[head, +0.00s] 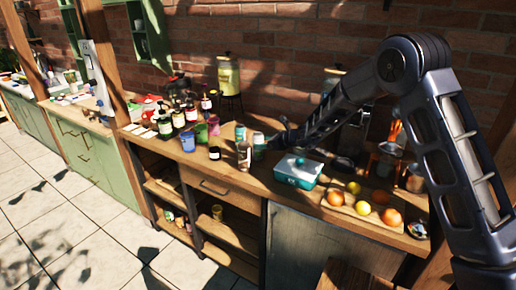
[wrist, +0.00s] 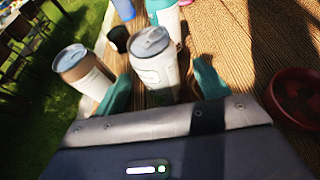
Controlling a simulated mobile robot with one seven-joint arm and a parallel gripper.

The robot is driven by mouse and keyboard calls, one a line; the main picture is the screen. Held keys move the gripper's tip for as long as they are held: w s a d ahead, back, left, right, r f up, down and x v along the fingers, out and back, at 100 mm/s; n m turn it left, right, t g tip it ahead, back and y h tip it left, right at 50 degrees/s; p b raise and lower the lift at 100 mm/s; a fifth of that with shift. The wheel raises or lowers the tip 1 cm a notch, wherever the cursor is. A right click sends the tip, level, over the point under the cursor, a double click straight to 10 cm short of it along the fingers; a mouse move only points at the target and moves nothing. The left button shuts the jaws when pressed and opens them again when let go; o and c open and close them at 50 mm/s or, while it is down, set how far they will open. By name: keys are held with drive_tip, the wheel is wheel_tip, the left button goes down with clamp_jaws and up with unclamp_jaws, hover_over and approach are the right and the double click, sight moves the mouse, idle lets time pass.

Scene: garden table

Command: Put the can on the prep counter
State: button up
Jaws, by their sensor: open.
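In the wrist view a white can (wrist: 148,68) with a grey lid stands between the two teal fingers of my open gripper (wrist: 161,76). I cannot tell whether either finger touches it. A brown-topped white can (wrist: 84,72) stands to its left, outside the fingers. A teal and white can (wrist: 166,14) stands behind, cut off by the frame's top. In the head view my gripper (head: 264,150) is low over the wooden counter (head: 160,143), beside a pale can (head: 244,157). A green-fronted counter (head: 92,126) stands further left; I cannot tell which counter is the prep counter.
A dark cup (wrist: 118,38) stands behind the cans, and a red bowl (wrist: 298,92) lies to the right. A teal box (head: 298,172) and a board with several fruits (head: 362,208) are right of my gripper. Several bottles (head: 180,118) crowd the left.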

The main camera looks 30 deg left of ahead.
sight(258, 142)
drive_tip(key=x, duration=0.3)
drive_tip(key=shift+s+a+r, duration=0.1)
drive_tip(key=shift+a+r, duration=0.05)
drive_tip(key=shift+c, duration=0.4)
drive_tip(key=c, duration=1.2)
